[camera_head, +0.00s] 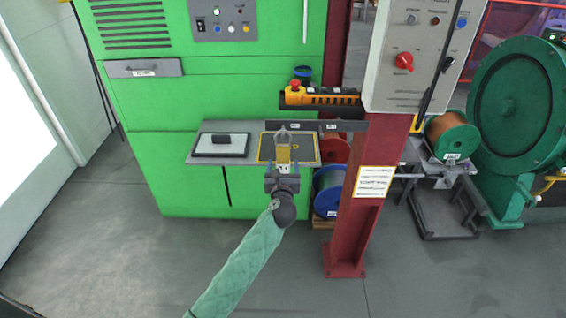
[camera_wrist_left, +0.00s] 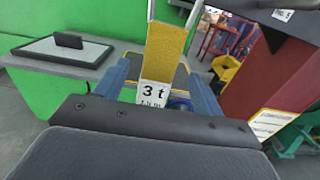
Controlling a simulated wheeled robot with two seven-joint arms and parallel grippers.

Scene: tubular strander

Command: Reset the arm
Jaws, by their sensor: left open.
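My left gripper (camera_head: 283,168) is at the front of the shelf on the green cabinet, its arm reaching up from below. Its two blue fingers are apart in the left wrist view (camera_wrist_left: 160,85). Between them stands a yellow tool (camera_head: 283,154) with a grey hook-like top and a white label; in the wrist view the tool (camera_wrist_left: 166,52) reads "3 t". It appears upright over the dark, yellow-edged mat (camera_head: 266,152). Whether a finger touches it I cannot tell. My right gripper is not in view.
A grey-topped tray with a black handle (camera_head: 220,144) lies left on the shelf. An orange control pendant (camera_head: 320,97) lies on a ledge above. A red column (camera_head: 352,235) stands close right, with spools (camera_head: 328,190) behind it. The floor at left is clear.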

